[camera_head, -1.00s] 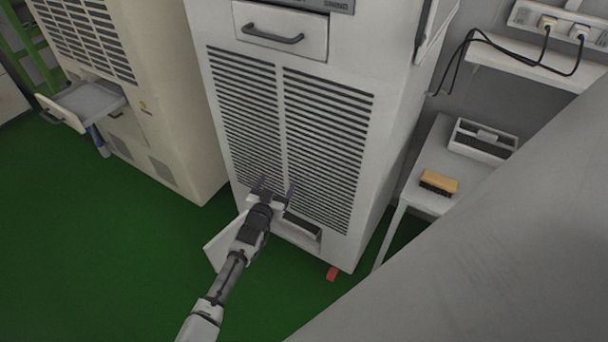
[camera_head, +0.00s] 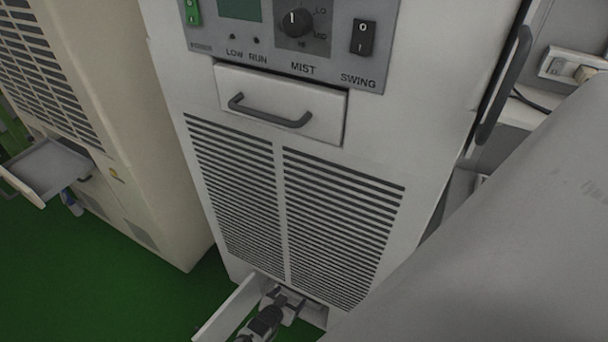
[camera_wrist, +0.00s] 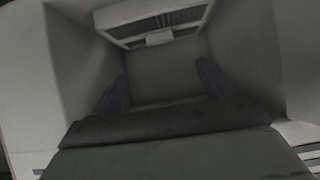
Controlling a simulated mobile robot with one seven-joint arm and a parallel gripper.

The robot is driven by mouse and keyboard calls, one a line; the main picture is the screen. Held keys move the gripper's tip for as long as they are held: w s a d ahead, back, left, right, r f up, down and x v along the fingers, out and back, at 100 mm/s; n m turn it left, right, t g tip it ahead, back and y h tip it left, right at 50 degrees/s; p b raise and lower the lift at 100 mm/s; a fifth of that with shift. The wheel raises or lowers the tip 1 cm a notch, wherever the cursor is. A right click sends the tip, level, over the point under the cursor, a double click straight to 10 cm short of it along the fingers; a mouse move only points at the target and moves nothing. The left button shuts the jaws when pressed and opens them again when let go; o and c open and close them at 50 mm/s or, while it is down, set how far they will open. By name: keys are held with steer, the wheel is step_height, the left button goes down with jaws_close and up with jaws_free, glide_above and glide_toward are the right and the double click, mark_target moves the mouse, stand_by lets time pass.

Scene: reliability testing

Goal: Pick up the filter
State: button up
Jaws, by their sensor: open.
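A white-framed filter (camera_wrist: 160,37) with dark slats and a small pale tab shows at the top of the wrist view, at the far end of a grey-walled compartment. My gripper (camera_wrist: 160,88) is open and empty, its two dark fingers inside or at the mouth of that compartment, pointing toward the tab and apart from it. In the head view my gripper (camera_head: 288,300) is at the low opening of the white machine (camera_head: 420,150), beside its swung-open door (camera_head: 228,310). The filter is hidden in the head view.
The compartment walls (camera_wrist: 250,50) are close on both sides of my gripper. A handled drawer (camera_head: 280,100) and louvred panels are above the opening. A cream cabinet with a pulled-out tray (camera_head: 45,168) stands left. Green floor (camera_head: 100,270) is open between.

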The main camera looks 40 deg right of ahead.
steer(key=b+x, duration=0.4)
steer(key=x, duration=0.3)
steer(key=shift+f, duration=0.25)
steer(key=shift+w+d+f, duration=0.2)
steer(key=shift+d, duration=0.35)
steer(key=b+x, duration=0.3)
steer(key=x, duration=0.1)
steer(key=shift+a, duration=0.1)
steer(key=shift+w+d+f, duration=0.25)
steer(key=shift+w+d, duration=0.05)
steer(key=shift+d, duration=0.25)
steer(key=c, duration=1.5)
